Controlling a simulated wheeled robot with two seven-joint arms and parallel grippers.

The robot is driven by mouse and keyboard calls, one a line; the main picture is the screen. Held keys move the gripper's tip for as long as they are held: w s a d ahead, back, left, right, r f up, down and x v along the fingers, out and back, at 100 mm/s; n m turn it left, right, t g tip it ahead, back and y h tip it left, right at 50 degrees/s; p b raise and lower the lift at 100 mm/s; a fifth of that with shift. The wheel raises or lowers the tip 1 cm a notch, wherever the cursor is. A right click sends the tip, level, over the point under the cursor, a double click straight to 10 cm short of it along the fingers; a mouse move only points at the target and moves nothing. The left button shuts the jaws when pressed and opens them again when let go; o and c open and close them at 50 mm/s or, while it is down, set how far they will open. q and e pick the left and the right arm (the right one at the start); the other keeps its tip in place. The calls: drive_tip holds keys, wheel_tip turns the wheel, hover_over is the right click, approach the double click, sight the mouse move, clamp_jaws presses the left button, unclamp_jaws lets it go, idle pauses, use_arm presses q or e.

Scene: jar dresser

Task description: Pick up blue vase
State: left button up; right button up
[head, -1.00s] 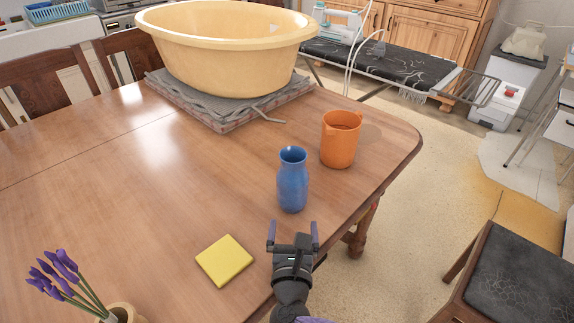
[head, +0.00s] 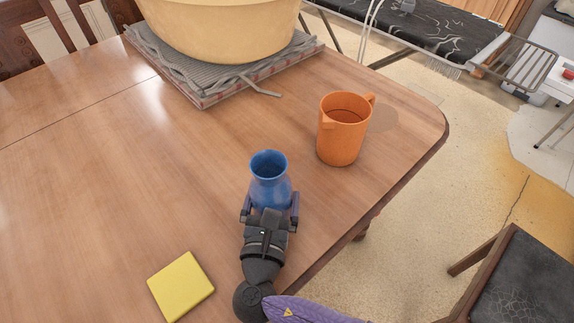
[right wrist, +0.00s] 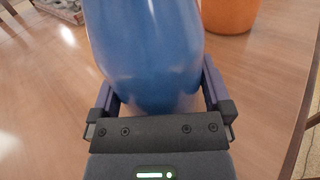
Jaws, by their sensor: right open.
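The blue vase (head: 269,178) stands upright on the wooden table near its right edge. My right gripper (head: 270,203) is at the vase's near side, open, with one finger on each side of its lower body. In the right wrist view the vase (right wrist: 147,45) fills the space ahead of the palm, between the two spread fingers (right wrist: 160,95). The picture does not clearly show whether the fingers touch it. The vase's lower part is hidden by the gripper in the head view. My left gripper is not in view.
An orange mug (head: 343,130) stands behind and right of the vase; it also shows in the right wrist view (right wrist: 230,12). A yellow square pad (head: 181,287) lies at the front left. A large cream tub (head: 220,30) sits on folded cloth at the back. The table's left middle is clear.

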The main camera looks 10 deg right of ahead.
sight(266, 179)
drive_tip(key=shift+w, duration=0.2)
drive_tip(key=shift+s, duration=0.1)
drive_tip(key=shift+c, duration=1.7)
drive_tip(key=c, duration=0.5)
clamp_jaws()
drive_tip(key=shift+r, duration=0.3)
wheel_tip(266, 179, up, 9)
drive_tip(key=p, duration=0.6)
drive_tip(key=shift+r, duration=0.35)
drive_tip(key=o, duration=0.7)
unclamp_jaws()
drive_tip(key=shift+f, duration=0.1)
drive_tip(key=c, duration=1.2)
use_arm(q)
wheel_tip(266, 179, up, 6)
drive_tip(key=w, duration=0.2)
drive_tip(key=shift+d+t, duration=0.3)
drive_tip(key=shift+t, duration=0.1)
use_arm(e)
clamp_jaws()
